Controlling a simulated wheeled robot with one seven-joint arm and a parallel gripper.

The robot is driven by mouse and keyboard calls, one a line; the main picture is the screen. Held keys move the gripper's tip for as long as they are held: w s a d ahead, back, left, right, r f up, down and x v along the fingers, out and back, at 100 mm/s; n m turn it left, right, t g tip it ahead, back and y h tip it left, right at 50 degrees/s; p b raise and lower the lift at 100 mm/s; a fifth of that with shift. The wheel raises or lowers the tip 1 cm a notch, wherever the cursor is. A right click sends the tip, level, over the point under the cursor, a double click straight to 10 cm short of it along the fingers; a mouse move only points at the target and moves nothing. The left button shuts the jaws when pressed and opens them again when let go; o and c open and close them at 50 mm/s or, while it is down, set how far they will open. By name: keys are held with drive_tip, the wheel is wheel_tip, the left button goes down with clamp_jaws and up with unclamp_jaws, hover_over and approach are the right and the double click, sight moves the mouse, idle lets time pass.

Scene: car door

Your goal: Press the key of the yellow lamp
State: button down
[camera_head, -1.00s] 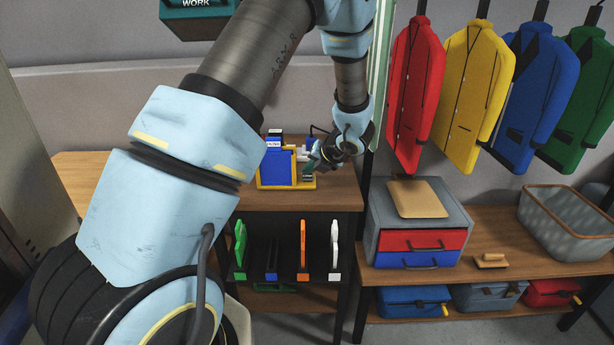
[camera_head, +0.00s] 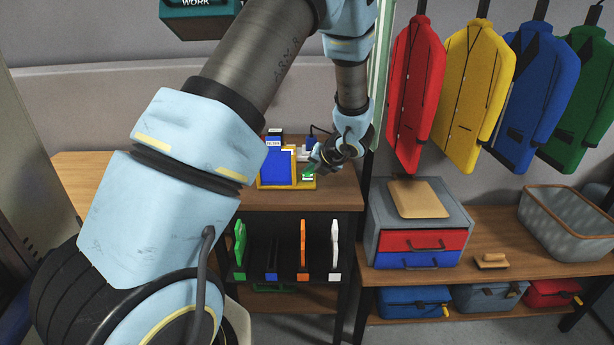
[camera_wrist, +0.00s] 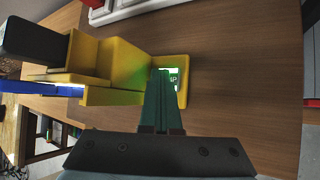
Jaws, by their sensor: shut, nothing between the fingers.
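The yellow lamp (camera_head: 309,184) stands on the wooden bench top, with a blue panel (camera_head: 276,169) on its left part. In the wrist view its yellow body (camera_wrist: 122,62) ends at the right in a yellow tray-like part around a small green-lit key (camera_wrist: 172,73). My gripper (camera_head: 311,171) is shut and empty, reaching down to this right end. In the wrist view my gripper (camera_wrist: 163,76) has its fingertips over or at the key and hides part of it. I cannot tell for sure whether they touch it.
A white object (camera_wrist: 133,8) lies behind the lamp in the wrist view. Bare bench top (camera_wrist: 240,70) is free to the lamp's right. A rack of coloured items (camera_head: 287,250) is below. Coats hang at the right above a grey drawer box (camera_head: 420,215).

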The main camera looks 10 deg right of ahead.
sight(310, 180)
drive_tip(key=shift+r+p, duration=0.4)
drive_tip(key=shift+r, duration=0.1)
wheel_tip(310, 180, up, 6)
drive_tip(key=p, duration=0.5)
drive_tip(key=shift+p, duration=0.3)
drive_tip(key=shift+s+d, duration=0.1)
